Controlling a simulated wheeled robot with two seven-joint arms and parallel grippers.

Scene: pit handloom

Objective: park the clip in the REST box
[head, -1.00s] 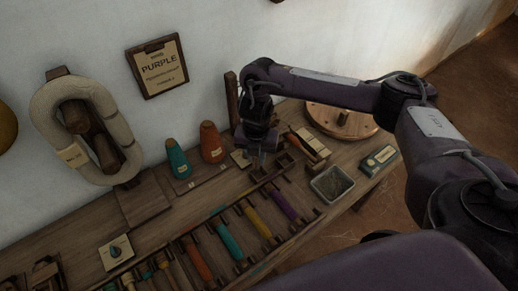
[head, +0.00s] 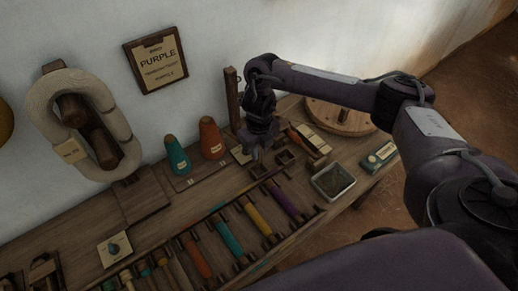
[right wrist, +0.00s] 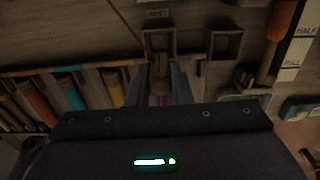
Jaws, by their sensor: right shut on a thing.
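My right gripper (head: 255,152) is low over the bench at the small wooden boxes. In the right wrist view its two fingers (right wrist: 162,82) are shut on a small dark thing, apparently the clip, mostly hidden between them. Just beyond the fingertips is an open square wooden box (right wrist: 158,40) with a small label, which seems to read REST, on its far side. A second open box (right wrist: 223,43) stands to its right; it also shows in the head view (head: 285,158). I cannot tell whether the clip touches the box. My left gripper is not in view.
Bobbins in several colours, including a purple one (head: 286,202), lie in a rack along the front. A grey tray (head: 333,181) stands right of it. Teal (head: 177,157) and orange (head: 211,140) cones stand at the back left. A wooden post (head: 231,95) rises behind the gripper.

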